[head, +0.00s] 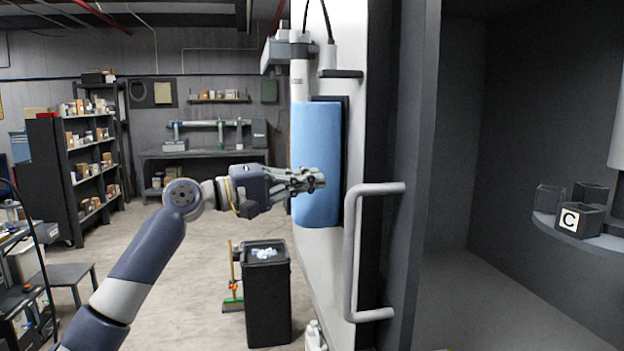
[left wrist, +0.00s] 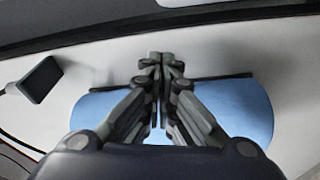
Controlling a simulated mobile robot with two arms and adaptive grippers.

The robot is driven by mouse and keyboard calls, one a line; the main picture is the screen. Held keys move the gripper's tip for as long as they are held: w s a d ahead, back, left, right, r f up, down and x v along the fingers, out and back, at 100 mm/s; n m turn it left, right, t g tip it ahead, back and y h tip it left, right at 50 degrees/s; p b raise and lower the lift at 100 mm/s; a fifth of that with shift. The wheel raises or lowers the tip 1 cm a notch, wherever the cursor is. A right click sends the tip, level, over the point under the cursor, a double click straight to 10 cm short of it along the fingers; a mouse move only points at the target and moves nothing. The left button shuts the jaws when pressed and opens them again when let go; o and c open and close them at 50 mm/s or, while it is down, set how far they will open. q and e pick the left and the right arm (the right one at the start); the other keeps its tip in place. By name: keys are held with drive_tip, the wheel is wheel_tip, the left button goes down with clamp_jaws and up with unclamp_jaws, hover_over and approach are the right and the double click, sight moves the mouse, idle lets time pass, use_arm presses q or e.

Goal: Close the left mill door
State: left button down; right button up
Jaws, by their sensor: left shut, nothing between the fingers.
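The left mill door (head: 420,130) is a dark upright panel in the head view, seen at a steep angle beside the dark mill interior. Its long light-grey handle (head: 350,255) stands upright on the left side. My left gripper (head: 318,180) is shut and empty, a little left of the handle's upper end. It shows in front of a blue pad (head: 316,130) on a white panel; I see no contact with the handle. In the left wrist view the closed fingertips (left wrist: 160,60) point toward the white surface, with the blue pad behind the fingers. My right gripper is out of view.
A round shelf (head: 575,232) with dark blocks, one marked C, sits inside the mill at right. A black bin (head: 268,300) stands on the floor below my left gripper. Shelving (head: 85,150) and a workbench (head: 200,155) stand farther back. The floor between is mostly clear.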

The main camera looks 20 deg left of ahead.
use_arm(q)
drive_tip(key=p+x, duration=0.1)
drive_tip(key=x, duration=0.2)
drive_tip(key=p+x, duration=0.1)
drive_tip(key=x, duration=0.2)
drive_tip(key=shift+w+d+r, duration=0.1)
drive_tip(key=shift+d+r, duration=0.15)
drive_tip(key=shift+d, duration=0.1)
drive_tip(key=shift+s+d+f+p, duration=0.25)
drive_tip(key=shift+s+d+p, duration=0.05)
drive_tip(key=shift+s, duration=0.25)
drive_tip(key=shift+s+d+f+p, duration=0.25)
drive_tip(key=shift+s+d+f, duration=0.1)
drive_tip(key=shift+s, duration=0.2)
drive_tip(key=shift+s+d+f, duration=0.15)
drive_tip(key=shift+s+d, duration=0.2)
drive_tip(key=shift+s, duration=0.05)
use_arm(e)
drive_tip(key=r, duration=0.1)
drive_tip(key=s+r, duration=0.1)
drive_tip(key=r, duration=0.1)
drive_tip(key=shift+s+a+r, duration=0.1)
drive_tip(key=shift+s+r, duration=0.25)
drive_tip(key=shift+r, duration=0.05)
use_arm(q)
drive_tip(key=shift+a, duration=0.1)
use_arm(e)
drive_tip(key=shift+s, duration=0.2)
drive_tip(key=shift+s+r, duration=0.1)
